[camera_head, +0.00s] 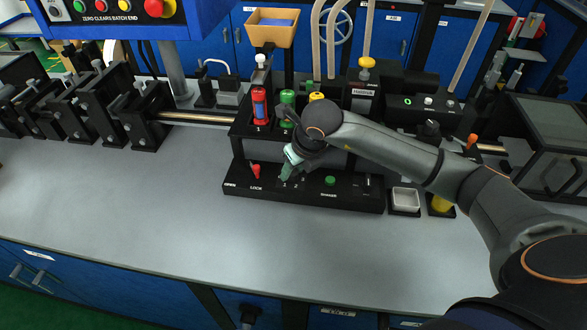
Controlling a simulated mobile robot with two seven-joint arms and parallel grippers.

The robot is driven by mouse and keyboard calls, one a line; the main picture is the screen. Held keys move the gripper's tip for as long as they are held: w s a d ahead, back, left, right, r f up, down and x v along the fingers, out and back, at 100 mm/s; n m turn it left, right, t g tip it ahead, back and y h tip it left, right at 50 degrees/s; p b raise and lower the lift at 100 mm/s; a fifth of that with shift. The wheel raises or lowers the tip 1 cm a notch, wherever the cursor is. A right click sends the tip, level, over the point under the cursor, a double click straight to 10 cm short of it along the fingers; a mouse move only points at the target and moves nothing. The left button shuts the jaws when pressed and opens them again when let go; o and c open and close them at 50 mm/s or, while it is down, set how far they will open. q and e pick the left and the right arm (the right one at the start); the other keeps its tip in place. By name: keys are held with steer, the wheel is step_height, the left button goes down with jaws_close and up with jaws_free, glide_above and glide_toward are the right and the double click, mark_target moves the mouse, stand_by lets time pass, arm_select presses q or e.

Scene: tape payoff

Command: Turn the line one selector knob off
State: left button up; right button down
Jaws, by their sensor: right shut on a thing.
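My right gripper (290,174) reaches down from the right onto the front of the black control panel (310,197). Its fingers are at the small "1 2" markings and are shut on the line one selector knob. The knob is almost wholly hidden by the fingers, so its setting cannot be read. A red lever (256,171) stands on the panel to the left, near the words OPEN and LOCK. A green button (330,181) sits to the right of the gripper. My left gripper is not in view.
Behind the panel stand a red and blue bottle (260,105), a green-capped item (287,97) and a wooden hopper (272,28). A white tray (405,198) lies to the right. The grey bench top (140,215) is clear at front left.

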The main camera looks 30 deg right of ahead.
steer(key=c, duration=0.8)
jaws_free()
steer(key=shift+o, duration=0.2)
steer(key=v, duration=1.2)
steer(key=shift+r+b, duration=0.3)
steer(key=shift+b, duration=0.1)
steer(key=shift+s+f, duration=0.1)
steer(key=shift+s, duration=0.1)
